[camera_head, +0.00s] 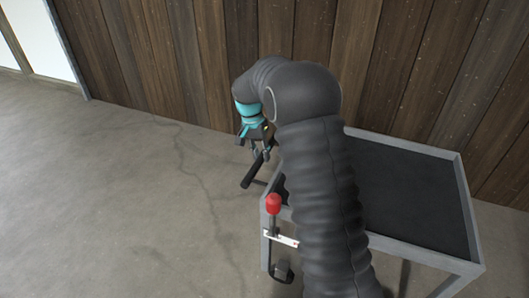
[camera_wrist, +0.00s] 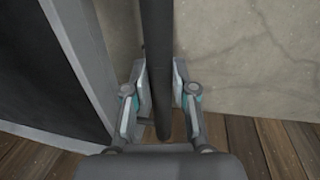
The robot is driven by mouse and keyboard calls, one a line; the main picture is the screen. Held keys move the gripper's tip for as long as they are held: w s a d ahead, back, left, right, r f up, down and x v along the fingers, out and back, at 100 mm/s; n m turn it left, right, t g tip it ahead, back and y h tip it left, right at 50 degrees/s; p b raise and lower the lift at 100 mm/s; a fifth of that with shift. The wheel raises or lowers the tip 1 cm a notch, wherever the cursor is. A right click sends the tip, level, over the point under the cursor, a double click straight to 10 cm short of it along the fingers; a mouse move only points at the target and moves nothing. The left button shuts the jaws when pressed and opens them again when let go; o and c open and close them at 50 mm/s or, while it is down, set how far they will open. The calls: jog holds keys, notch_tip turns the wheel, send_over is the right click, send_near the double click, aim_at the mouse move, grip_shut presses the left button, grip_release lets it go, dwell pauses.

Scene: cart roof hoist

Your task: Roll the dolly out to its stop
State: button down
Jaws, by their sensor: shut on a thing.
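The grey-framed cart (camera_head: 462,205) with a dark flat top, which I take for the dolly, stands at the right in the head view. Its grey edge (camera_wrist: 80,70) shows at the left in the wrist view. A dark bar handle (camera_head: 252,173) sticks out beyond the cart's left side; it also shows in the wrist view (camera_wrist: 157,40). My gripper (camera_head: 259,148) is shut on this bar, with one finger on each side in the wrist view (camera_wrist: 161,85). My arm hides the near left part of the cart, and where the bar joins it is hard to see.
A red-knobbed lever (camera_head: 273,204) with a white plate (camera_head: 281,238) sits at the cart's near left corner. A brown plank wall (camera_head: 230,60) stands close behind the cart. Bare concrete floor (camera_head: 110,190) lies open to the left.

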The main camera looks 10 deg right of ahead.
jog(key=shift+w, duration=0.15)
jog(key=c, duration=0.9)
grip_release()
jog(key=shift+a, duration=0.25)
jog(key=shift+c, duration=0.2)
jog(key=shift+r, duration=0.1)
notch_tip(320, 180, up, 12)
jog(key=w+a, duration=0.1)
jog(key=a, duration=0.1)
jog(key=shift+f, duration=0.2)
jog(key=shift+w, duration=0.1)
